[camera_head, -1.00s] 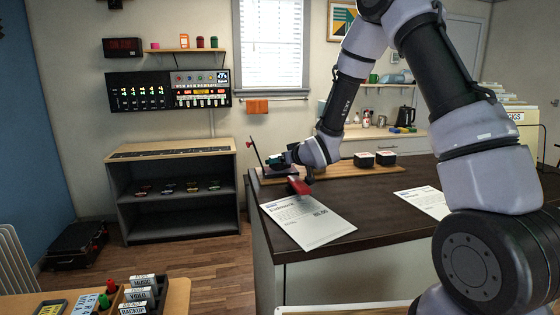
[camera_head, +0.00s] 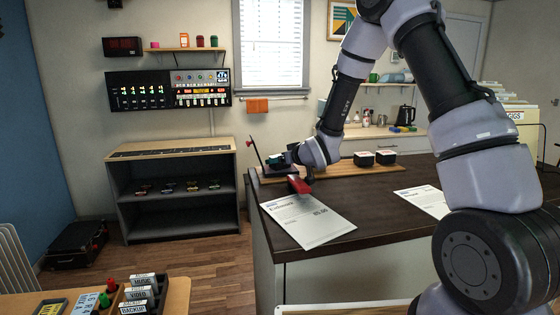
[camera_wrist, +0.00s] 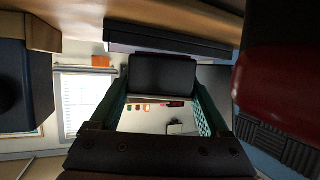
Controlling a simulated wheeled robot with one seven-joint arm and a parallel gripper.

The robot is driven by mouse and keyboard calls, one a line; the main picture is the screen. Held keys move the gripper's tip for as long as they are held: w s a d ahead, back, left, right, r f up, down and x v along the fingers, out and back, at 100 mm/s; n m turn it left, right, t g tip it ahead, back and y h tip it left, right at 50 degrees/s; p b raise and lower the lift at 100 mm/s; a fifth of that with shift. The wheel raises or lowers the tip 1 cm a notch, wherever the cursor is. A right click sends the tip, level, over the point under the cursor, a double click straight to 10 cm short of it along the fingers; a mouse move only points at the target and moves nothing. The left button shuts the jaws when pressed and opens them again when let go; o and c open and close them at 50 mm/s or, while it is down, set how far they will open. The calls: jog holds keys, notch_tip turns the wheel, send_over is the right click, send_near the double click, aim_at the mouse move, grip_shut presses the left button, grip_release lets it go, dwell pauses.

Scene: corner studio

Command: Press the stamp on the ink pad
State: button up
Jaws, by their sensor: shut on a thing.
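My gripper (camera_head: 283,159) is at the far left end of the dark counter, low over a dark flat pad (camera_head: 276,172) that looks like the ink pad. A thin dark panel (camera_head: 256,152) stands tilted beside it. In the wrist view, the teal fingers of my gripper (camera_wrist: 160,106) are shut on a black block, seemingly the stamp (camera_wrist: 162,76). A dark slab (camera_wrist: 170,40), likely the pad, lies close along the block. The stamp's face is hidden, so I cannot tell whether it touches the pad.
A red object (camera_head: 299,185) sits close beside my gripper. Two black-and-white blocks (camera_head: 364,159) (camera_head: 386,157) stand on a wooden board (camera_head: 345,170). A printed sheet (camera_head: 308,219) lies at the counter's front left, another sheet (camera_head: 423,202) to the right. Bare counter (camera_head: 365,200) lies between them.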

jog(key=shift+r, duration=3.7)
